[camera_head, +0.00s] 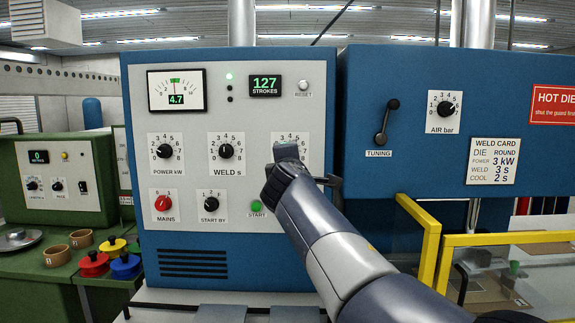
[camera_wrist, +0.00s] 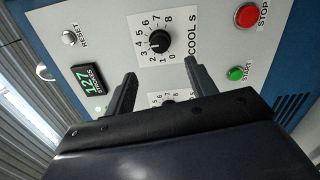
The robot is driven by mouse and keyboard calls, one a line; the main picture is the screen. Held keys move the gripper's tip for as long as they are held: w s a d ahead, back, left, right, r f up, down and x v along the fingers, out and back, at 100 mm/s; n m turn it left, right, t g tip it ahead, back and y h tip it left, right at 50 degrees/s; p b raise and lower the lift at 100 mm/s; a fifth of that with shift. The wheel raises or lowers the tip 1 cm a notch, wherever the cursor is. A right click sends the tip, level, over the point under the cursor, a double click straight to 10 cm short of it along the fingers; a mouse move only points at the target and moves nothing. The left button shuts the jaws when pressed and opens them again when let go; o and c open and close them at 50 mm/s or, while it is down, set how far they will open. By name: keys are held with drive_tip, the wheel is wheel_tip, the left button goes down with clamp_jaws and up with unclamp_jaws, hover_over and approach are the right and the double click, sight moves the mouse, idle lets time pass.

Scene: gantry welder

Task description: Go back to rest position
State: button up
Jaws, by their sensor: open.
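My gripper (camera_head: 286,153) is in front of the right part of the welder's control panel (camera_head: 318,95). In the wrist view my gripper (camera_wrist: 164,71) is open, with nothing between its dark fingers. The COOL S knob (camera_wrist: 159,41) shows whole just past the fingertips, apart from them in the picture. Contact and exact depth are hard to tell. My arm reaches in from the lower right.
The POWER knob (camera_head: 165,152), WELD knob (camera_head: 226,151), red MAINS switch (camera_head: 163,203) and green START button (camera_head: 256,206) surround the gripper area. A yellow guard frame (camera_head: 430,240) stands at the right near my arm. A green bench (camera_head: 40,285) is at the left.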

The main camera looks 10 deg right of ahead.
drive_tip(key=shift+w, duration=0.15)
drive_tip(key=w+d+p, duration=0.2)
drive_tip(key=w+p, duration=0.2)
drive_tip(key=w, duration=0.6)
drive_tip(key=shift+w, duration=0.2)
